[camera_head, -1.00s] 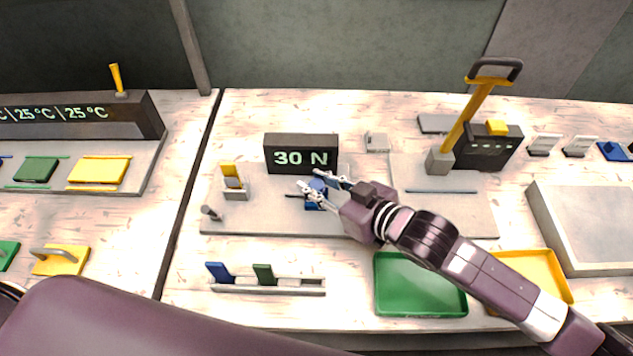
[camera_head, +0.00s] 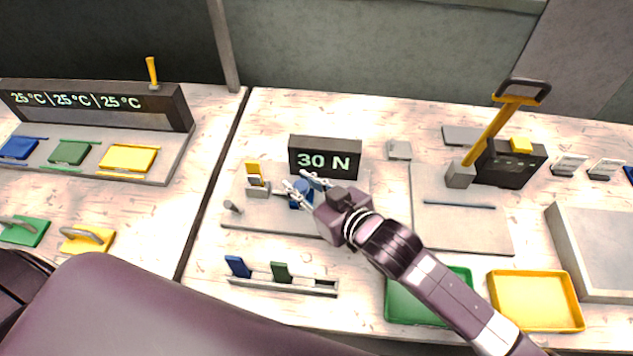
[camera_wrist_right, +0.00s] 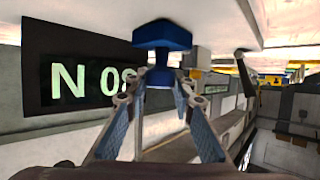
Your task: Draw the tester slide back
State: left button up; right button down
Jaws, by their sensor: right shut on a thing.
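The tester is a grey base plate (camera_head: 270,217) with a dark display box (camera_head: 325,158) reading "30 N". A small post with a yellow-topped piece (camera_head: 254,175) stands at its left end. The blue tester slide (camera_head: 300,193) sits on the plate in front of the display, a short gap right of that post. My right gripper (camera_head: 305,184) is shut on the blue slide. In the right wrist view its fingers (camera_wrist_right: 160,92) close around the narrow part of the blue handle (camera_wrist_right: 162,38). My left gripper is not in view.
A rack (camera_head: 310,288) with blue and green pieces lies in front of the tester. A green tray (camera_head: 400,305) and yellow tray (camera_head: 535,300) are front right. A yellow-levered press (camera_head: 488,135) stands at right. A heated station (camera_head: 100,105) showing 25 °C is at left.

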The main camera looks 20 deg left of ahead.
jog(key=shift+s+a, duration=0.1)
jog(key=c, duration=2.1)
grip_release()
jog(key=o, duration=0.5)
jog(key=shift+a, duration=0.15)
jog(key=v, duration=1.2)
